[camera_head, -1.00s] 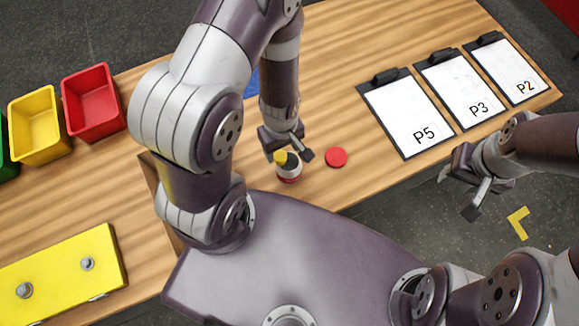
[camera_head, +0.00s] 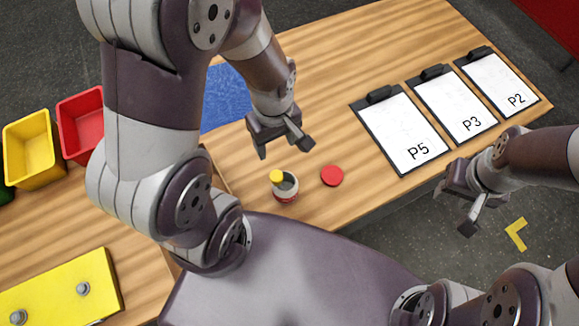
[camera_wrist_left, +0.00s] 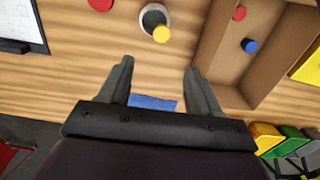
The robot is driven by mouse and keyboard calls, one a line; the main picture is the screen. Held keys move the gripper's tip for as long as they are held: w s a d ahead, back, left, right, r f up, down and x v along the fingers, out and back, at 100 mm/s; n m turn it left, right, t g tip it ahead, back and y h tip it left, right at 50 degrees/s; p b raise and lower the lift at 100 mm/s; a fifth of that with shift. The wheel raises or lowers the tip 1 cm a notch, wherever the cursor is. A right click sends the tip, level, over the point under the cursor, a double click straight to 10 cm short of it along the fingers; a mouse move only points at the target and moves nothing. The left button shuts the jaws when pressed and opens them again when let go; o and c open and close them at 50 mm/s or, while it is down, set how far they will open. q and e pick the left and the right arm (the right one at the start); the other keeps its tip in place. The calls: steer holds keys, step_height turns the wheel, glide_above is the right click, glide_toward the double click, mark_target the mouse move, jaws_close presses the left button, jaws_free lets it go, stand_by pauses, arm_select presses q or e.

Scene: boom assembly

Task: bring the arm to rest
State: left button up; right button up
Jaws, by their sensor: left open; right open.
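My left gripper (camera_head: 284,148) is open and empty above the wooden table (camera_head: 345,60), behind a small open can (camera_head: 286,188). A yellow piece (camera_head: 277,177) shows at the can's mouth. In the left wrist view my left gripper (camera_wrist_left: 158,78) has its fingers apart with nothing between them. The can (camera_wrist_left: 153,18) and its yellow piece (camera_wrist_left: 161,34) lie beyond the fingertips there. My right gripper (camera_head: 465,208) is open and empty, off the table's front edge above the floor.
A red disc (camera_head: 332,176) lies right of the can. Clipboards P5 (camera_head: 405,135), P3 (camera_head: 455,105) and P2 (camera_head: 500,85) lie at right. A blue mat (camera_head: 225,97), red bin (camera_head: 82,120), yellow bin (camera_head: 33,150) and yellow plate (camera_head: 55,290) are at left. A cardboard box (camera_wrist_left: 240,45) shows in the wrist view.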

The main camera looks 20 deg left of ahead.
arm_select(q)
steer(key=f+m+b, duration=0.2)
steer(key=m+b, duration=0.1)
steer(key=f+m+t+b, duration=0.1)
steer(key=f+m+b, duration=0.1)
steer(key=m+b, duration=0.1)
steer(key=f+m+b, duration=0.1)
steer(key=m+b, duration=0.3)
steer(key=shift+w+a+f, duration=0.25)
steer(key=shift+f, duration=0.15)
stand_by(1.0)
